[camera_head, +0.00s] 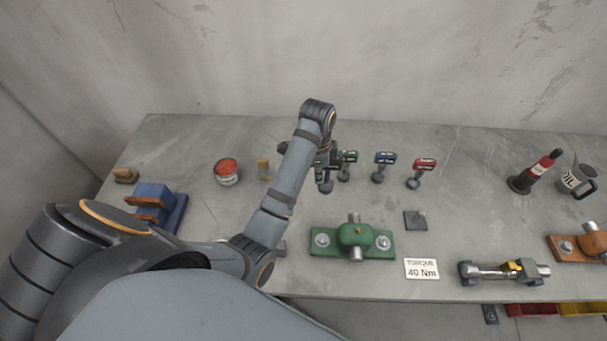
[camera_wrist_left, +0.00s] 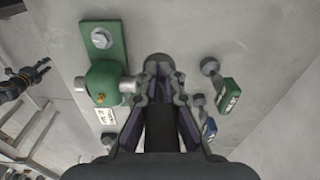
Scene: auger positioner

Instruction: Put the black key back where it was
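My left gripper (camera_head: 325,172) reaches over the bench at the left end of the row of keys. In the left wrist view the gripper (camera_wrist_left: 160,115) has its fingers on both sides of the black key (camera_wrist_left: 162,128), shut on it. Its round grey end (camera_wrist_left: 158,62) shows beyond the fingertips and also in the head view (camera_head: 326,187). The green key (camera_head: 349,156), blue key (camera_head: 385,158) and red key (camera_head: 425,164) stand to the right. My right gripper (camera_wrist_left: 40,72) shows small in the left wrist view, apparently open and empty.
A green clamp-like part (camera_head: 355,235) lies in front of the gripper. Near it are a small dark plate (camera_head: 416,220), the torque sign (camera_head: 422,268) and a torque tool (camera_head: 503,271). A red-topped can (camera_head: 227,172) and blue block (camera_head: 158,203) stand left.

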